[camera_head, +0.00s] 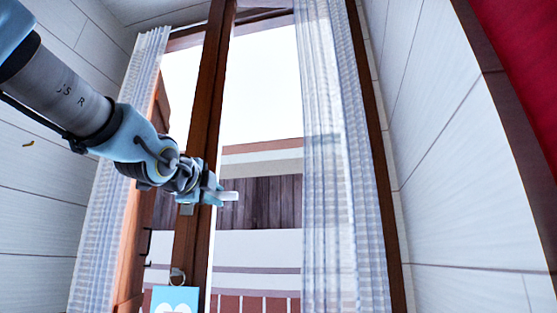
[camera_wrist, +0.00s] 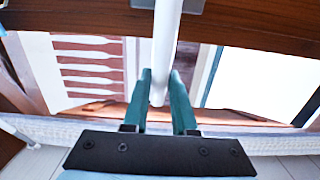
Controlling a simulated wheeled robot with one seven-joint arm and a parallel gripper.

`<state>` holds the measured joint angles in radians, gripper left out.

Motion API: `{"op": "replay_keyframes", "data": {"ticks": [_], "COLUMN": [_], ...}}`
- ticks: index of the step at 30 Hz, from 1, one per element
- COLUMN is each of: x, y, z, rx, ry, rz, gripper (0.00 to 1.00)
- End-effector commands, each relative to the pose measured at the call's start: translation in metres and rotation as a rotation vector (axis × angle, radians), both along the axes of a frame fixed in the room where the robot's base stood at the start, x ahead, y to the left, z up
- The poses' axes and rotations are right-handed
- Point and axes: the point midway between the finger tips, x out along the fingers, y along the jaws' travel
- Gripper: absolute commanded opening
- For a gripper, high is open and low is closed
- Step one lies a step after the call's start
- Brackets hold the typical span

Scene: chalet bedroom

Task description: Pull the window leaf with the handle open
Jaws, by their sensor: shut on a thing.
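The window leaf has a brown wooden frame, whose upright (camera_head: 208,95) runs up the middle of the head view. The handle, a pale bar (camera_head: 230,196), sticks out to the right of my gripper (camera_head: 210,190). In the wrist view the handle (camera_wrist: 166,40) runs down from a brown rail (camera_wrist: 240,28) between the two teal fingers of my gripper (camera_wrist: 160,98). The fingers are shut on its lower part. The handle's mount is partly hidden behind my gripper in the head view.
A sheer white curtain (camera_head: 335,150) hangs on the right of the window and another (camera_head: 105,200) on the left. A blue sign (camera_head: 174,299) hangs from a ring below my gripper. White plank walls (camera_head: 455,150) flank the window, and something red (camera_head: 525,50) is at the upper right.

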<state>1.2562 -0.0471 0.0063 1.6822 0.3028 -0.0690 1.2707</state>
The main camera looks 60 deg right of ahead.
Motion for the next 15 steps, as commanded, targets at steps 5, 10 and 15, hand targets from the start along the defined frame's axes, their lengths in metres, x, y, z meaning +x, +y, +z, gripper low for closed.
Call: {"op": "replay_keyframes", "data": {"ticks": [5, 10, 15], "x": [-0.0028, -0.0074, -0.0100], "y": [0.0045, 0.0086, 0.0089], "z": [-0.0044, -0.0055, -0.0051], "rx": [-0.004, -0.002, -0.001], "ry": [0.000, 0.003, -0.001], "rz": [0.010, 0.015, 0.023], "gripper": [0.00, 0.00, 0.00]}}
